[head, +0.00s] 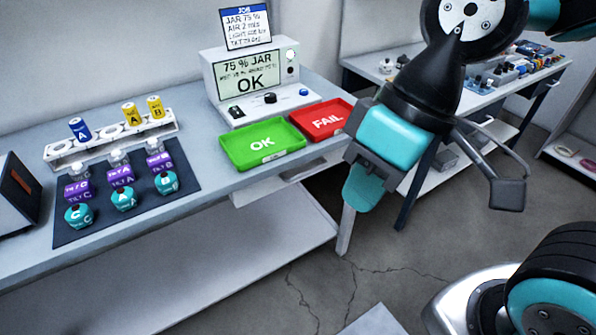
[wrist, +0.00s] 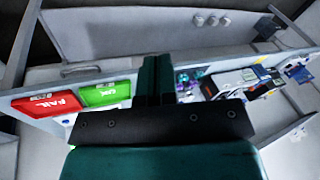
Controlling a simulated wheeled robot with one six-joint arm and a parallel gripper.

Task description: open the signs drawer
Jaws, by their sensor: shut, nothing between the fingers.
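A pale drawer-like box (head: 272,188) hangs under the bench's front edge, below the trays. I read no label on it, so I cannot tell whether it is the signs drawer. It looks shut. In the wrist view, a grey bar handle (wrist: 80,70) shows beside the bench edge near the trays, apparently on this box. My gripper (head: 359,198) points down in front of the bench's right end, to the right of the box. In the wrist view, its dark teal fingers (wrist: 157,72) are together and empty, apart from the handle.
The bench (head: 215,185) holds a green OK tray (head: 262,143), a red FAIL tray (head: 325,119), a test device (head: 255,75) and a dark mat (head: 98,218) with several jars. A lower shelf (head: 215,265) runs underneath. Another cluttered table (head: 400,85) stands behind my arm. Open floor lies in front.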

